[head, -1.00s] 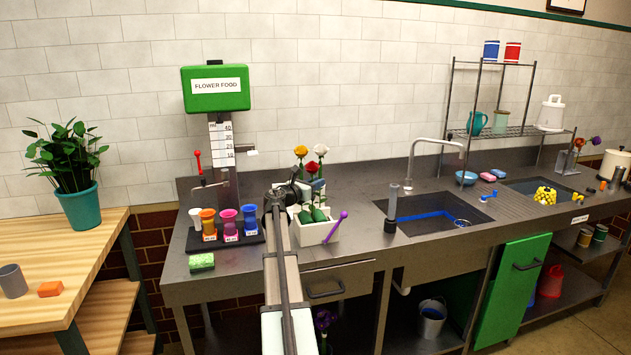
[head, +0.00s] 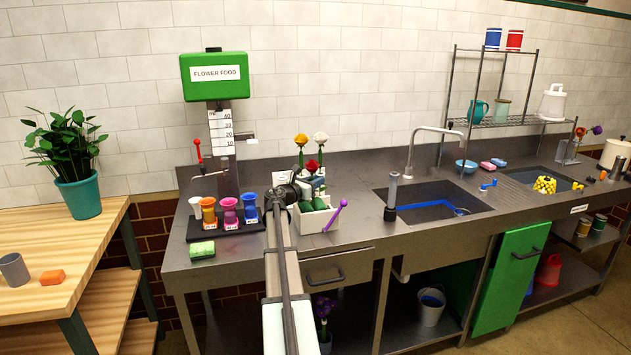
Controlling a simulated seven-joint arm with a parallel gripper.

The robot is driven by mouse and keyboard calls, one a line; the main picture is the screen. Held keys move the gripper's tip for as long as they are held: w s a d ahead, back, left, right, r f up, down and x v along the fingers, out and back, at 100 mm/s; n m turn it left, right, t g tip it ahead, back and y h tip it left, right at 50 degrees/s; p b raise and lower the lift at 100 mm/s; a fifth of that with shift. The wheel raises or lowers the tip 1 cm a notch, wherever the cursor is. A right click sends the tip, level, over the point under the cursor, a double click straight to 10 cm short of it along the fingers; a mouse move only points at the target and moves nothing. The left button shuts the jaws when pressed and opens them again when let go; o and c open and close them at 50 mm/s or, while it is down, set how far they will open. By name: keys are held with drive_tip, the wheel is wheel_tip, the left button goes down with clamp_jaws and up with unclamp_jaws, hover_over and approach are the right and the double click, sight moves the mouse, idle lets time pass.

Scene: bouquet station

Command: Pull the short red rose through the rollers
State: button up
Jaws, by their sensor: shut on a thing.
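The short red rose (head: 313,166) is upright just in front of and below a yellow rose (head: 300,140) and a white rose (head: 321,138). My gripper (head: 316,184) is just under the red bloom and is shut on the red rose; the fingertips are small and partly hidden by my arm. Green rollers (head: 318,204) sit in a white box (head: 317,222) directly below my gripper. My arm hides the box's left side. I cannot tell how far the stem reaches between the rollers.
A purple-headed stick (head: 343,203) leans at the box's right front. A sink (head: 432,204) lies to the right. The counter front between sponge and box is partly clear.

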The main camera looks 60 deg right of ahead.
idle(0.6)
drive_tip(key=shift+r, duration=7.6)
drive_tip(key=w+a+f+n+t+y, duration=0.1)
drive_tip(key=w+a+f+n+t, duration=0.3)
drive_tip(key=w+a, duration=0.7)
drive_tip(key=w+a+f+n+t+y, duration=0.1)
drive_tip(key=w+a+n+t+y, duration=0.15)
drive_tip(key=w+a+t, duration=0.7)
drive_tip(key=w+a+f+n+t+y, duration=0.1)
drive_tip(key=w+a+f+n+t, duration=0.2)
drive_tip(key=w+a, duration=0.8)
drive_tip(key=a+f+n+t+y, duration=0.2)
drive_tip(key=a+n+y, duration=0.3)
drive_tip(key=a, duration=1.9)
drive_tip(key=a+f+n+t+y, duration=0.3)
drive_tip(key=a+n+y, duration=0.2)
drive_tip(key=a, duration=2)
drive_tip(key=y, duration=0.2)
drive_tip(key=shift+s+a+f+y, duration=0.2)
drive_tip(key=shift+a+f+y, duration=0.1)
drive_tip(key=shift+y, duration=0.05)
drive_tip(key=shift+n, duration=0.25)
